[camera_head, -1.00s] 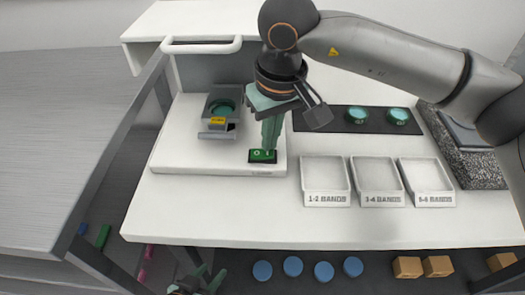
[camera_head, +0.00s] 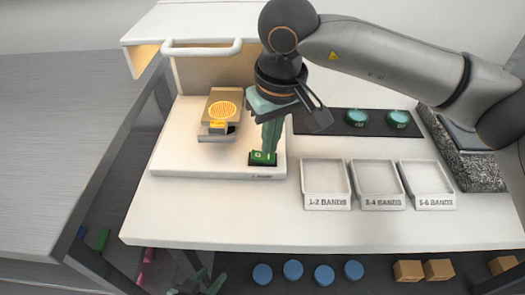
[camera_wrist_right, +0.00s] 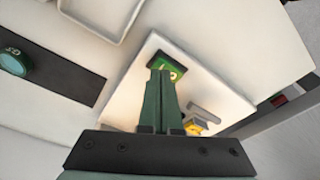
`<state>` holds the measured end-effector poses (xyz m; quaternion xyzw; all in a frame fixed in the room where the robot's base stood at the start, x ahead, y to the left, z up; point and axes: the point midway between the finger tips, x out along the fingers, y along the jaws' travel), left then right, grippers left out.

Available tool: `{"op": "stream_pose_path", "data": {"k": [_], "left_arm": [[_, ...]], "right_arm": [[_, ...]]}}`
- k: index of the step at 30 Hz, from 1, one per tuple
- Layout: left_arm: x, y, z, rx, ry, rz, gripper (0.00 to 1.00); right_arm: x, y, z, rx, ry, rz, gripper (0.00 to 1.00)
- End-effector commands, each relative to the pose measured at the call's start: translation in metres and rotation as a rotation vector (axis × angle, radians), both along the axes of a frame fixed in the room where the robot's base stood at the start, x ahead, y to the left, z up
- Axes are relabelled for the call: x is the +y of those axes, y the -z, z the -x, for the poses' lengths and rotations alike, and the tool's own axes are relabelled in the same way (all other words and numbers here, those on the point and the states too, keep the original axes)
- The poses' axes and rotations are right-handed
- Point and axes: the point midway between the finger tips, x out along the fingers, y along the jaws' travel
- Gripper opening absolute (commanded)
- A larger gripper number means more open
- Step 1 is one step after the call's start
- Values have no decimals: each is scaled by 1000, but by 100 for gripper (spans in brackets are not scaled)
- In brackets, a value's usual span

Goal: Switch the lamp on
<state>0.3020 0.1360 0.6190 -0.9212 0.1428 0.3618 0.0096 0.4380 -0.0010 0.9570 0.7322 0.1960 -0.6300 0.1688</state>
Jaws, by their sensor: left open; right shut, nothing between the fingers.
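The lamp (camera_head: 222,111) glows orange in its housing on the white instrument base (camera_head: 200,166). The green switch (camera_head: 263,158) sits at the front right of this base. My right gripper (camera_head: 265,150) is shut and empty, pointing down with its fingertips at the switch. In the right wrist view, the shut fingers (camera_wrist_right: 163,75) reach the green switch (camera_wrist_right: 172,70) and cover part of it. I cannot tell if they touch it. My left gripper (camera_head: 205,284) is open and empty, low in front of the table, partly cut off by the frame's bottom edge.
Three labelled white trays (camera_head: 377,180) stand right of the base. Two teal discs (camera_head: 356,118) lie on a black mat behind them, beside a granite block (camera_head: 470,165). Blue discs (camera_head: 293,270) and cardboard boxes (camera_head: 407,270) lie below the table. The table's front strip is clear.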

Motion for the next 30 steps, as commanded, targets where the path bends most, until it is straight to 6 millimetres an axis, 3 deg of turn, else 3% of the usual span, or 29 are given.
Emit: {"op": "stream_pose_path", "data": {"k": [19,30], "left_arm": [[0,-41,-1,-4,0,1,50],[0,-43,0,-3,-1,2,50]], "right_arm": [[0,-57,0,-1,0,0,0],[0,-61,0,0,-1,0,0]]}}
